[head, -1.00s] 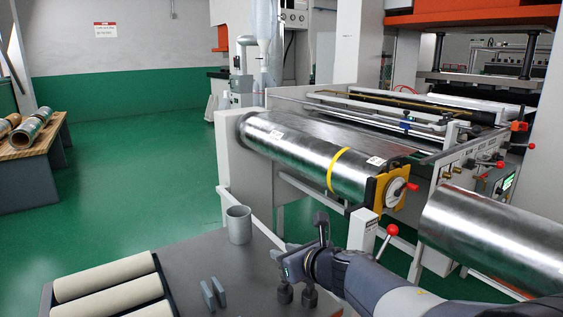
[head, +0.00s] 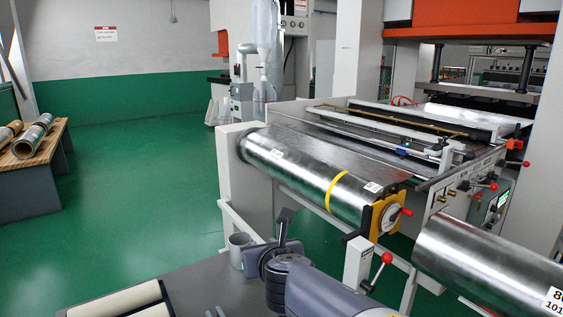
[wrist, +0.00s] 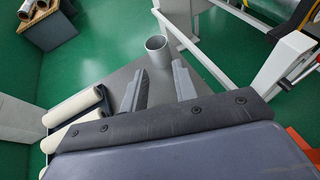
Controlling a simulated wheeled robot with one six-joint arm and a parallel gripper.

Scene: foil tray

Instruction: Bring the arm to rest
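My arm (head: 325,294) is bent in the lower middle of the head view, its dark joints above the grey table's right part.
Cream rolls (head: 108,298) lie in a dark tray at the table's left, beside two small grey blocks (head: 217,311). The machine's steel roll (head: 308,174) and a red-knobbed lever (head: 386,257) are close behind my arm. Green floor (head: 140,190) is clear at left.

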